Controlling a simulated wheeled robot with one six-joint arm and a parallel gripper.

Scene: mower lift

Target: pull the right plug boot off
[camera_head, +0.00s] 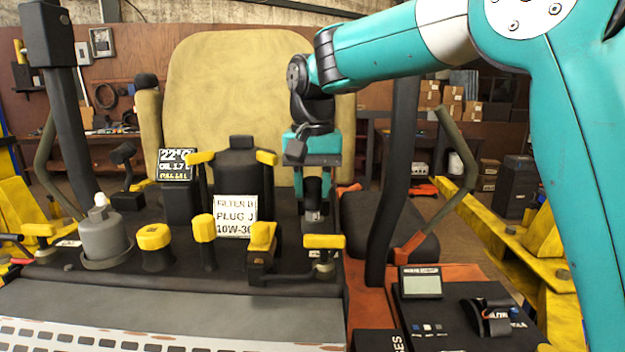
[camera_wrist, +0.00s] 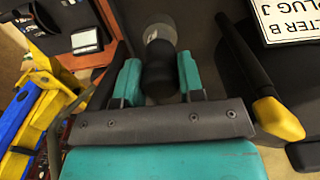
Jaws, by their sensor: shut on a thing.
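My gripper (camera_head: 314,187) points down over the right part of the black machine deck and is shut on a dark boot, the right plug boot (camera_wrist: 159,76). In the wrist view the black boot sits upright along the jaws, between the two teal fingers. A round, greyish part (camera_wrist: 160,34) shows at its far end. I cannot tell whether the boot still touches what is under it. In the head view the fingers hide part of the boot.
A yellow-topped lever (camera_head: 323,242) stands close to my gripper. More yellow knobs and a grey dome with a white tip (camera_head: 101,240) stand to the left. A white label card (camera_head: 235,216) stands mid-deck. A dark upright post (camera_head: 393,180) rises just right of my gripper.

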